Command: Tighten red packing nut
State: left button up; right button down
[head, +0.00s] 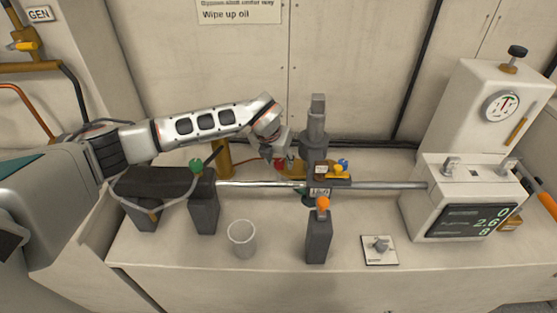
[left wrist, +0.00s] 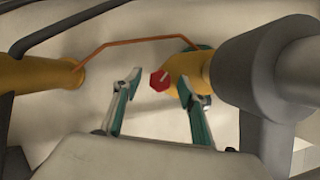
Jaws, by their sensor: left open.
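The red packing nut (left wrist: 159,80) shows in the left wrist view as a small red hexagonal piece on the end of a yellow fitting (left wrist: 183,70). My left gripper (left wrist: 158,82) is open, with one teal-edged finger on each side of the nut in the picture. The right finger overlaps the yellow fitting; whether it touches cannot be told. In the head view my left gripper (head: 281,160) is behind the steel shaft, left of the dark upright cylinder (head: 316,125), and partly hidden. My right gripper is not in view.
A steel shaft (head: 385,185) runs across the bench to a white machine with a digital display (head: 470,220). A clear cup (head: 242,238) and a grey post with an orange knob (head: 319,235) stand in front. The front left bench is clear.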

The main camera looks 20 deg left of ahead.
pick_arm(q)
jog(key=c, duration=1.1)
